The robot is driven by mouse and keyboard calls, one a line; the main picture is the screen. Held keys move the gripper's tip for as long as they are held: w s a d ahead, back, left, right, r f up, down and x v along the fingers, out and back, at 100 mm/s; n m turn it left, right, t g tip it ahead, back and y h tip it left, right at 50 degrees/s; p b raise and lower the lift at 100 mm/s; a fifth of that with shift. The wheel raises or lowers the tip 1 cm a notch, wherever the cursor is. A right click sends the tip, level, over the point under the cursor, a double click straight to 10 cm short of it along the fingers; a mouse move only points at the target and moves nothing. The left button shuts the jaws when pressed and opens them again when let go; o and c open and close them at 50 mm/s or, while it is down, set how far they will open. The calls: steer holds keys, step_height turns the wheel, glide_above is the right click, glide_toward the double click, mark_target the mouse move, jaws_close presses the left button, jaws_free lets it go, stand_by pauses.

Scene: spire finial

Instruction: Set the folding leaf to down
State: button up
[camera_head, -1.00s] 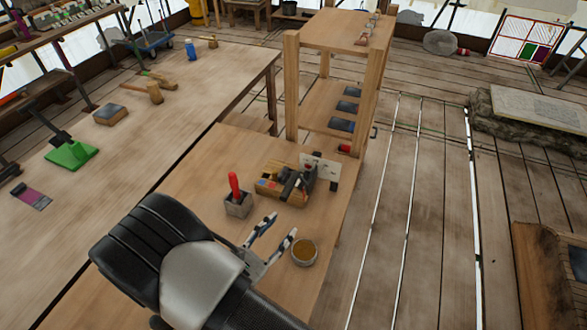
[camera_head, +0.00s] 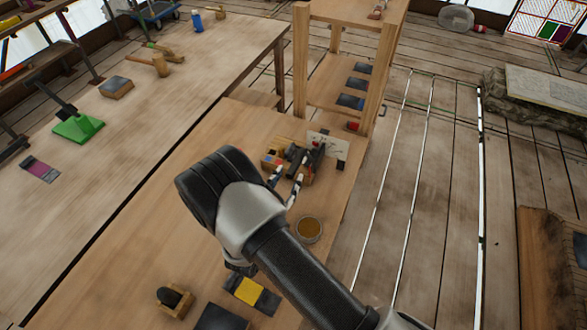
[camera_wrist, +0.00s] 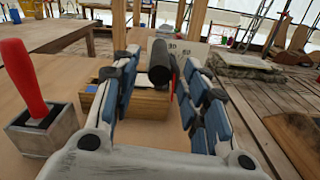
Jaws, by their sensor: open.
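I cannot tell for sure which part is the folding leaf. My gripper (camera_head: 284,184) is open, with its fingers pointing at a wooden block (camera_head: 270,160) that carries dark parts on the bench (camera_head: 206,140). In the wrist view, my gripper (camera_wrist: 160,82) has one blue-padded finger on each side of a black cylinder (camera_wrist: 160,62). The wooden block (camera_wrist: 150,104) shows below the cylinder. Whether the fingers touch either is unclear. A white card (camera_head: 329,146) stands just behind the block. My arm hides part of the bench.
A brass-coloured bowl (camera_head: 309,229) stands right of my gripper. A yellow and dark piece (camera_head: 250,291) and a wooden box with a black knob (camera_head: 171,298) lie nearer. A wooden shelf (camera_head: 335,80) rises behind.

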mark_target(293, 169)
steer(key=x, duration=0.5)
steer(key=shift+c, duration=0.5)
jaws_close()
